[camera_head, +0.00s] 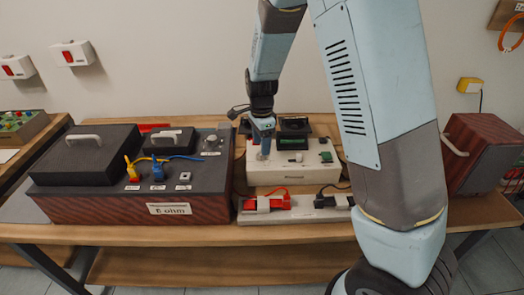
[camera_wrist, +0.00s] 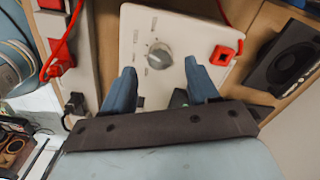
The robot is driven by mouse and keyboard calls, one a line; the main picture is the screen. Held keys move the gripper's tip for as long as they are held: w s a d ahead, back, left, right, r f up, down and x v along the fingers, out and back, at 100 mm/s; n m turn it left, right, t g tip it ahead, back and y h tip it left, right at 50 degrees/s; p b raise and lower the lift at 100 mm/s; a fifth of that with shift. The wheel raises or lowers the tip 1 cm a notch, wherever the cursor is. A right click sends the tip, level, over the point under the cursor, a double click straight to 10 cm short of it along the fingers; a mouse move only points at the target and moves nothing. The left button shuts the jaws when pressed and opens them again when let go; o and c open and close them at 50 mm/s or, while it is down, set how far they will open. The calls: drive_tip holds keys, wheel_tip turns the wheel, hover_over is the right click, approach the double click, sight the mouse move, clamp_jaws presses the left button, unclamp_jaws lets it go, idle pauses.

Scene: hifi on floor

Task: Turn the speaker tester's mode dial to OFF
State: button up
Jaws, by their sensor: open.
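A cream box (camera_head: 290,172) stands in the middle of the bench, and its top panel (camera_wrist: 190,30) fills the upper middle of the wrist view. A round grey dial (camera_wrist: 158,57) with small labels around it sits on this panel. The labels and the dial's setting are too small to read. My gripper (camera_head: 263,143) is over the left part of the box and hides the dial in the head view. In the wrist view my gripper (camera_wrist: 159,68) is open, with one blue finger on each side of the dial's lower part. I cannot tell whether they touch it.
A wood-sided box (camera_head: 110,208) marked "8 ohm" stands left, with yellow and blue plugs and its own knob (camera_head: 211,141). A power strip (camera_head: 310,213) with a red plug (camera_head: 272,202) lies in front.

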drive_tip(key=shift+f, duration=1.8)
drive_tip(key=c, duration=1)
